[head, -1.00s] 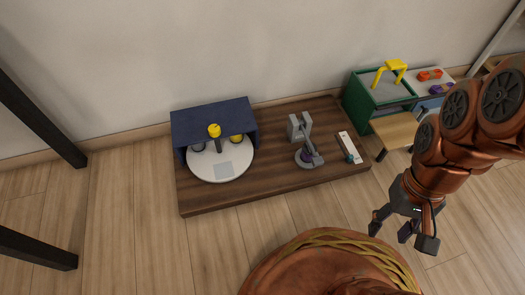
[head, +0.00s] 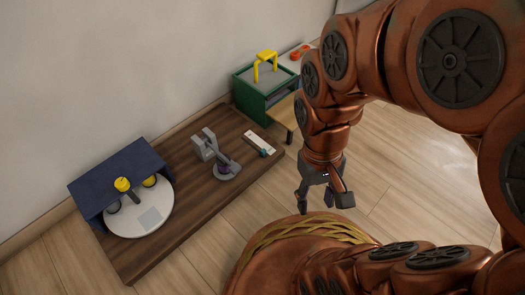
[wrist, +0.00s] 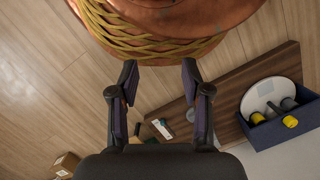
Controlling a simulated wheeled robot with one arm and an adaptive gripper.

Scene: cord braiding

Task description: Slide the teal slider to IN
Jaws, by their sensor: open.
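The teal slider (head: 264,153) is a small knob on a narrow white plate (head: 257,141) at the right end of the brown wooden board. It sits at the plate's near end in the head view. Any IN mark is too small to read. In the wrist view the white plate (wrist: 162,129) shows between my fingers, well beyond them. My gripper (head: 325,204) is open and empty, in the air to the right of the board, apart from the slider.
A grey clamp-like device (head: 213,150) stands on the board (head: 190,213) beside the plate. A white turntable (head: 140,218) sits under a navy hood (head: 115,178). A green box (head: 262,100) with a yellow handle stands behind. Bare floor (head: 375,165) lies right.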

